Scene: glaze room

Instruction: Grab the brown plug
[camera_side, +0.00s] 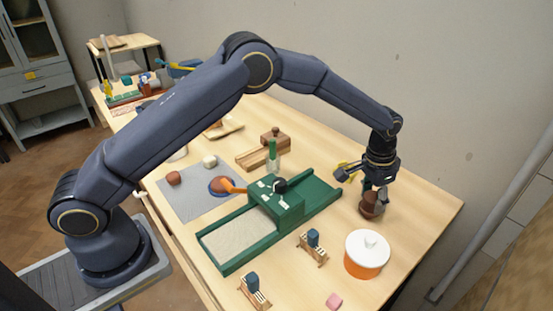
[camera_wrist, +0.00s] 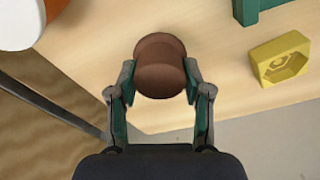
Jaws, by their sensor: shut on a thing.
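The brown plug (camera_side: 370,207) is a squat, rounded piece at the right side of the table. In the wrist view the plug (camera_wrist: 160,68) sits between both fingertips, with its wide end showing. My gripper (camera_wrist: 161,88) is shut on it, one finger against each side. In the side view my gripper (camera_side: 374,192) points down and partly covers the plug. I cannot tell whether the plug touches the table or hangs just above it.
An orange pot with a white lid (camera_side: 367,258) stands in front of the plug. A yellow block with a hollow (camera_wrist: 283,60) lies nearby. A green sand-filled tray (camera_side: 240,238) is to the left. The table edge is close behind the plug.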

